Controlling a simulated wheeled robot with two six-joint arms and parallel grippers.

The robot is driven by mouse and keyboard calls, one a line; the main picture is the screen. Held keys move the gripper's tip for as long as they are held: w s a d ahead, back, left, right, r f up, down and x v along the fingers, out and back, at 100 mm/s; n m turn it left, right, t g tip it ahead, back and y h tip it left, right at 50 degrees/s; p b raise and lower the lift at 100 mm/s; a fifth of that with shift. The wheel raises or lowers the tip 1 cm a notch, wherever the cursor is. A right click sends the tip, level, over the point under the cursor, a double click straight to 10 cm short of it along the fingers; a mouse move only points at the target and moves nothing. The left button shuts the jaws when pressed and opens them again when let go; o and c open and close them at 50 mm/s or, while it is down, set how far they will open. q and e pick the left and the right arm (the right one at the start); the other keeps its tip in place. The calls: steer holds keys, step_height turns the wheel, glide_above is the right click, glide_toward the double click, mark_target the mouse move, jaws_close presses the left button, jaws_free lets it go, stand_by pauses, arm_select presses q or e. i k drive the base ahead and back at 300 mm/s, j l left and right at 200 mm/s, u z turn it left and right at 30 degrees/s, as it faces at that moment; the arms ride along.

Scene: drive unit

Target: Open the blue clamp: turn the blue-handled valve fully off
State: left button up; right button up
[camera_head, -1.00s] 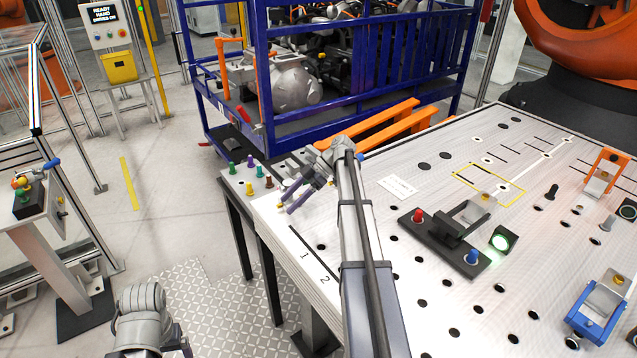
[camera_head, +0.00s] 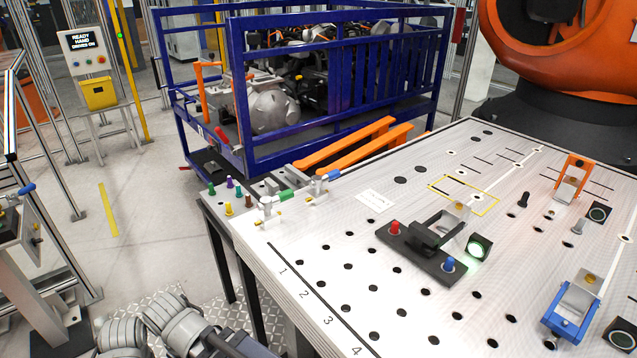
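The blue clamp (camera_head: 572,312) stands at the right front of the perforated table, with a grey block and a yellow knob at its top; whether it is open or shut I cannot tell. A small valve with a blue handle (camera_head: 333,174) is at the table's far left edge, its handle pointing right and slightly away. Beside it on the left is a similar valve with a green handle (camera_head: 287,195). Both of my grippers are out of view; only grey arm links of mine show at the bottom left.
A black fixture (camera_head: 421,254) with red and blue buttons and an orange clamp (camera_head: 572,178) stand on the table (camera_head: 290,262). Coloured pegs (camera_head: 229,208) line its left corner. A blue cage (camera_head: 300,162) stands behind. Another blue handle (camera_head: 27,188) shows at the left edge. Floor between is clear.

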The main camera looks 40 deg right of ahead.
mark_target(317, 182)
steer(key=j+z, duration=0.15)
steer(key=z, duration=0.2)
steer(key=j+z, duration=0.1)
steer(key=z, duration=0.25)
steer(key=j+z, duration=0.15)
steer(key=z, duration=0.2)
